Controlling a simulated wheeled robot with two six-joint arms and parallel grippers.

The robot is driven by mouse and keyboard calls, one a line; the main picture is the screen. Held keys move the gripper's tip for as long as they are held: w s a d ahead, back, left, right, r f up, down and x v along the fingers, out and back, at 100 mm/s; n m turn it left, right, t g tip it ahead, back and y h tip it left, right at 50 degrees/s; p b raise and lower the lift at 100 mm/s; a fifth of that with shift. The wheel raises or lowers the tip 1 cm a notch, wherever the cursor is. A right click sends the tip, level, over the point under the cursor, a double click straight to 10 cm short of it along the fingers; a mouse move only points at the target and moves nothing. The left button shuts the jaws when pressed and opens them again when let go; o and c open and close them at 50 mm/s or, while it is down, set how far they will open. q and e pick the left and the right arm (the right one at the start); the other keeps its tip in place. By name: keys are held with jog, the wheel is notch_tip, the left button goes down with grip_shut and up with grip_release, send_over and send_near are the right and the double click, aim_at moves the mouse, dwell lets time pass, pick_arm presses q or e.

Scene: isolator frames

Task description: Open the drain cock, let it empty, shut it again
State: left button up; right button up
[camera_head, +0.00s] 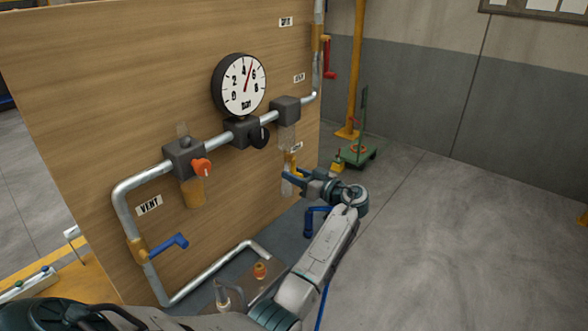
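My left gripper (291,180) reaches to the wooden panel's right edge, beside a small yellow-bodied cock (291,162) under a clear tube. The gripper covers part of this cock, and a small label (296,147) above it is too small to read. I cannot tell whether the fingers are open, touching the cock or shut on it. A blue angled part (315,218) shows just below the gripper; its link to the cock is unclear. The round gauge (240,85) marked bar has its red needle between 4 and 6. My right gripper is not in view.
A blue lever (175,243) sits on the left pipe near the VENT label (149,205). An orange knob (202,168) and a red lever (330,60) are also on the pipework.

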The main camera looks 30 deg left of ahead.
pick_arm(q)
jog(key=shift+a, duration=0.35)
